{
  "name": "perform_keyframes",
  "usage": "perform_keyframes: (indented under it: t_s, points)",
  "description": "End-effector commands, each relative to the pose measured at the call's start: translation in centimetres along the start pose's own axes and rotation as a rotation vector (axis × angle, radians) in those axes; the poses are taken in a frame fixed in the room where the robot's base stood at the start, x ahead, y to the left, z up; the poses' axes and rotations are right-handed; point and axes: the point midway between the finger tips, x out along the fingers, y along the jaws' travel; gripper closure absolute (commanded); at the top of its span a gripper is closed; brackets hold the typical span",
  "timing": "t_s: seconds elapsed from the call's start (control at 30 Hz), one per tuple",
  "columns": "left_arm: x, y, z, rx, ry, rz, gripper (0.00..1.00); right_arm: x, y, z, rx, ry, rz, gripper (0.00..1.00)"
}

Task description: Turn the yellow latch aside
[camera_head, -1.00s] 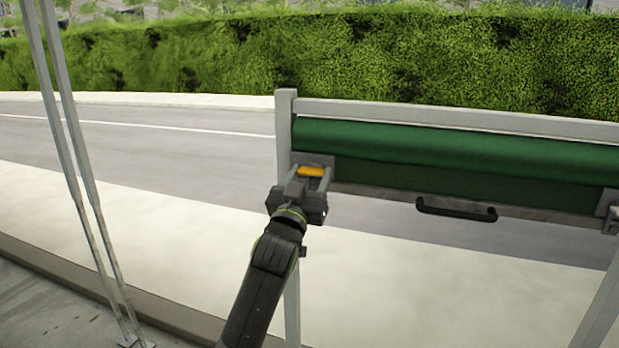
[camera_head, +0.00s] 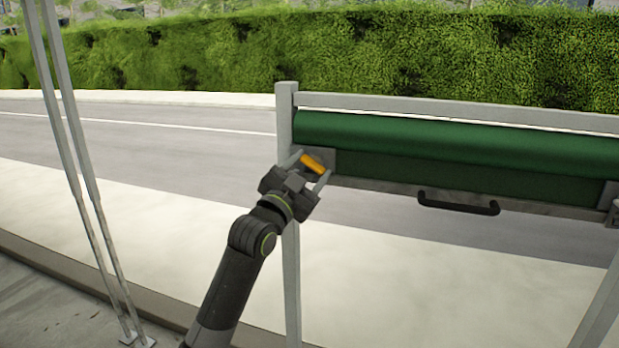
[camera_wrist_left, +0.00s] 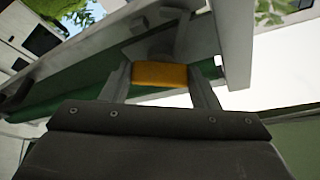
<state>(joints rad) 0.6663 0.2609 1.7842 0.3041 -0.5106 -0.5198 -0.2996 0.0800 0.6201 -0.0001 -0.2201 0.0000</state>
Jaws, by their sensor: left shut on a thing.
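The yellow latch (camera_head: 312,163) sits on a grey plate at the left end of the green rolled cover (camera_head: 450,140), next to the grey left post (camera_head: 287,130). It is tilted, its right end lower. My left gripper (camera_head: 313,169) is at the latch, with a finger at each end, and is shut on it. In the left wrist view the latch (camera_wrist_left: 160,75) lies between the two fingers (camera_wrist_left: 160,88). My right gripper is not in view.
A black handle (camera_head: 458,203) is on the bar below the green cover. Two thin grey poles (camera_head: 78,170) stand at the left. A road and a hedge (camera_head: 200,60) lie behind. The space between the poles and the post is free.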

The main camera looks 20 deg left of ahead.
Motion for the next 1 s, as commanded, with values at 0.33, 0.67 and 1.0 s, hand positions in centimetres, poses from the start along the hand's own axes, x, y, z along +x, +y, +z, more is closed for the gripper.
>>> perform_keyframes:
  t_s: [0.33, 0.67, 1.0]
  points:
    - [-0.1, 0.0, 0.2, 0.308, 0.002, 0.126, 0.68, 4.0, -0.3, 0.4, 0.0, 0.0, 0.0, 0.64]
    - [0.0, -0.3, 0.0, 0.593, 0.0, 0.246, 0.68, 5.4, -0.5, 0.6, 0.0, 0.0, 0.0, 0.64]
    - [0.1, -0.5, -0.2, 0.829, -0.002, 0.344, 0.68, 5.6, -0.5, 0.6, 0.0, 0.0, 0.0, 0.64]
